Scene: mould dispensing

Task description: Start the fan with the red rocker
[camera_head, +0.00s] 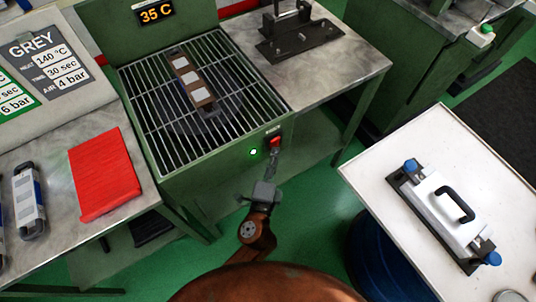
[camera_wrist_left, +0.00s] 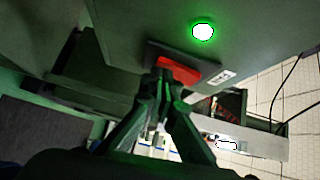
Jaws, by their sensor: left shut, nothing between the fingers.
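The red rocker (camera_head: 275,141) sits on the front face of the green cooling box, near its right corner. It also shows in the left wrist view (camera_wrist_left: 180,69) on a dark plate. My left gripper (camera_head: 272,156) is shut and empty, its fingertips at the rocker. In the left wrist view the closed fingertips (camera_wrist_left: 163,75) overlap the rocker's lower edge; whether they press it I cannot tell. A green lamp (camera_head: 253,152) glows beside the rocker and is bright in the left wrist view (camera_wrist_left: 203,31). The fan (camera_head: 217,122) is a dark round shape under the grille. My right gripper is not in view.
A brown mould part with pale squares (camera_head: 191,79) lies on the wire grille (camera_head: 150,105). A display (camera_head: 155,12) reads 35 C. A red mat (camera_head: 104,175) lies on the left bench. A white table (camera_head: 400,165) at right holds a clamp fixture (camera_head: 448,212).

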